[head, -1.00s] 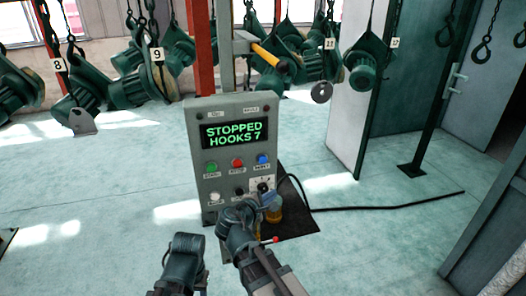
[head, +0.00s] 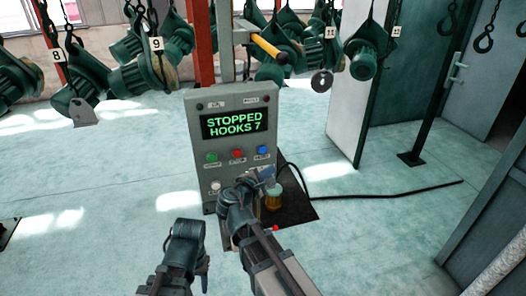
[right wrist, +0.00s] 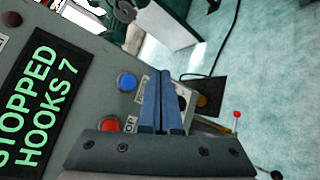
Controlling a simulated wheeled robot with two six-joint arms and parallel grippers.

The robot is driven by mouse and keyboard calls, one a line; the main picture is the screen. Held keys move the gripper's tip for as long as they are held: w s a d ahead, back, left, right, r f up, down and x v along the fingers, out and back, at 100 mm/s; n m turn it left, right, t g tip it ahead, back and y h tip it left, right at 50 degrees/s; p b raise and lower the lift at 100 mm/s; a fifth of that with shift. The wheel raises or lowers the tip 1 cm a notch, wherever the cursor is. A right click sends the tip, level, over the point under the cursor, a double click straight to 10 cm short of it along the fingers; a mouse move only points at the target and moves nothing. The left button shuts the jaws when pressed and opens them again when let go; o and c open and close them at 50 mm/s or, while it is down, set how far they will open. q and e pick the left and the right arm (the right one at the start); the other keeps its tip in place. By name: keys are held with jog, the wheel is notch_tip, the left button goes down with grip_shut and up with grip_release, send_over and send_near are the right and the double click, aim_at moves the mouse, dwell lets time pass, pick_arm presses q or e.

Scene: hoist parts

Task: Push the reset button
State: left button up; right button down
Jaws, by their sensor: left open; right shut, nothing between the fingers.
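The grey control box (head: 195,125) stands upright, and its screen (head: 235,125) reads "STOPPED HOOKS 7". Below the screen are a green button (head: 211,157), a red button (head: 237,154) and the blue reset button (head: 263,152). The blue button (right wrist: 127,82) and red button (right wrist: 110,126) also show in the right wrist view. My right gripper (right wrist: 158,74) is shut and empty, its blue fingers beside the blue button, apart from it in the picture. In the head view, my right gripper (head: 262,174) is just below that button. My left gripper (head: 203,264) is low in front, its fingers mostly hidden.
A white button (head: 216,186) sits at the lower left of the box; my right arm hides other controls. Green hoists hang behind.

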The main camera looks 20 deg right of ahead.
jog(key=w, duration=0.7)
jog(key=shift+w, duration=0.15)
dwell(1.8)
jog(key=shift+w, duration=0.4)
jog(key=shift+w, duration=0.4)
dwell(0.6)
jog(key=shift+s, duration=0.85)
jog(key=s, duration=0.5)
dwell(0.5)
